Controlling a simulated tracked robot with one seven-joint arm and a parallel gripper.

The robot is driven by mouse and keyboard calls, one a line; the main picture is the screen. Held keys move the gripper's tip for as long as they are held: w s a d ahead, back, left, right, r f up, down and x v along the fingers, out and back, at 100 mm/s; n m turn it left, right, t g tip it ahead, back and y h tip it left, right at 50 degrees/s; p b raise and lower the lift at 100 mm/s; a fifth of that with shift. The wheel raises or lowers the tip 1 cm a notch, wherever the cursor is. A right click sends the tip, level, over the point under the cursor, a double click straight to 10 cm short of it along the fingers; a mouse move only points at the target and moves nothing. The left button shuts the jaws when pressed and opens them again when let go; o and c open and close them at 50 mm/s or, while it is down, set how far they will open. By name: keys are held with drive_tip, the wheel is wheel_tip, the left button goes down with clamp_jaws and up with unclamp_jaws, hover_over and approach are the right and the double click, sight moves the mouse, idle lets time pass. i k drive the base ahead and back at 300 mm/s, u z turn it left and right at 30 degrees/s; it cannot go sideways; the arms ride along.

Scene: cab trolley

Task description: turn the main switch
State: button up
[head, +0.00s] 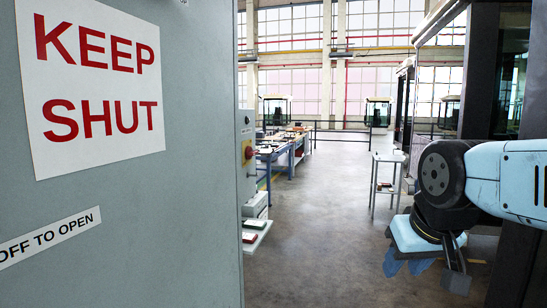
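A red switch knob on a yellow plate (248,151) shows on the side of a grey cabinet (244,125), just past the edge of the near grey door. I take it as the main switch; it is seen nearly edge-on and its setting cannot be read. My arm, light blue with black joints, is folded at the right. A dark grey end piece, seemingly my gripper (455,272), hangs below the black joint. It is well to the right of the switch and touches nothing I can see. Whether its fingers are open is not clear.
The large grey door (120,225) with a "KEEP SHUT" sign (95,85) fills the left. A shelf with small boxes (256,228) sticks out below the switch. Workbenches (275,152) and a small trolley (386,180) stand further back. The middle floor is clear.

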sight(248, 153)
drive_tip(key=u, duration=0.2)
drive_tip(key=i, duration=0.85)
drive_tip(key=z, duration=0.1)
